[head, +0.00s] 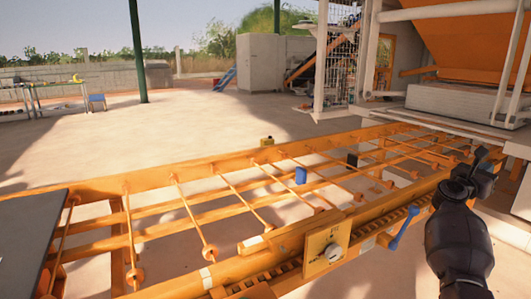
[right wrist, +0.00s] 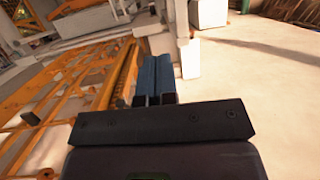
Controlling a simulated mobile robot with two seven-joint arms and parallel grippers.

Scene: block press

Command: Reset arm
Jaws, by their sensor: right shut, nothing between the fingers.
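My right arm comes in from the lower right in the head view. Its black gripper (head: 484,158) is above the near right end of the orange roller frame (head: 165,260), apart from the control parts on the frame's near side. In the right wrist view the fingers of my right gripper (right wrist: 154,78) lie side by side, shut, with nothing between them. A blue lever (head: 403,228) sticks up at a tilt from the near rail, left of my right arm. My left gripper is in neither view.
A small blue part (head: 301,175) and a dark part (head: 352,159) stand along the frame. Orange and white machinery (head: 460,100) fills the back right. The concrete floor (head: 190,125) beyond is open.

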